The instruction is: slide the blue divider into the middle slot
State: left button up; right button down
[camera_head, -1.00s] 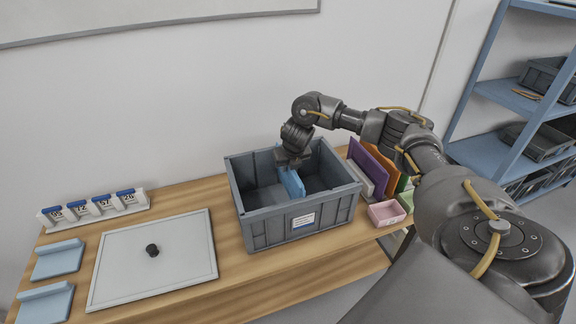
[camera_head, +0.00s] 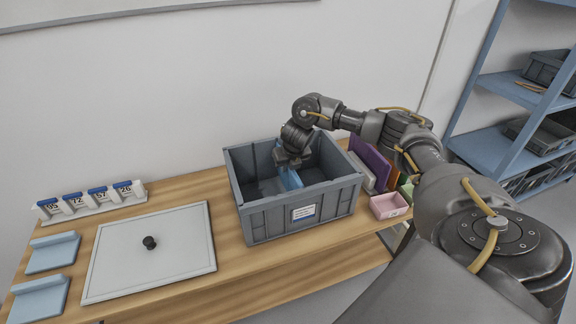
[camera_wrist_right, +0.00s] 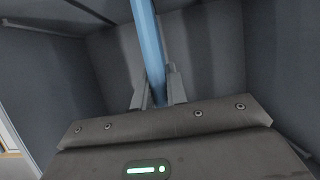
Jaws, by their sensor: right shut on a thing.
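The grey crate (camera_head: 262,228) stands on the wooden table. The blue divider (camera_head: 291,180) is inside the crate, near its middle. My right gripper (camera_head: 290,163) reaches down into the crate and is shut on the divider's upper edge. In the right wrist view the blue divider (camera_wrist_right: 149,45) stands between the fingers of my right gripper (camera_wrist_right: 155,95), with grey crate walls around it. The divider's lower edge and the slot are hidden, so I cannot tell how it sits in the slot. My left gripper is not in view.
Purple and other coloured panels (camera_head: 369,160) stand right of the crate, by a pink box (camera_head: 389,206). A white board with a black knob (camera_head: 180,262), blue pieces (camera_head: 52,253) and a numbered rack (camera_head: 92,203) lie to the left. A blue shelf (camera_head: 490,150) stands at right.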

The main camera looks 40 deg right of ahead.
jog(key=shift+f+b, duration=0.55)
jog(key=shift+f, duration=0.35)
jog(key=c, duration=1.3)
grip_release()
jog(key=v, duration=0.5)
jog(key=shift+w+r, duration=0.1)
jog(key=p+v, duration=0.2)
jog(key=v, duration=0.2)
jog(key=shift+r, duration=0.35)
jog(key=shift+s+a+r, duration=0.15)
jog(key=shift+s+r, duration=0.25)
jog(key=shift+r, duration=0.05)
jog(key=shift+a+f, duration=0.1)
jog(key=shift+f, duration=0.05)
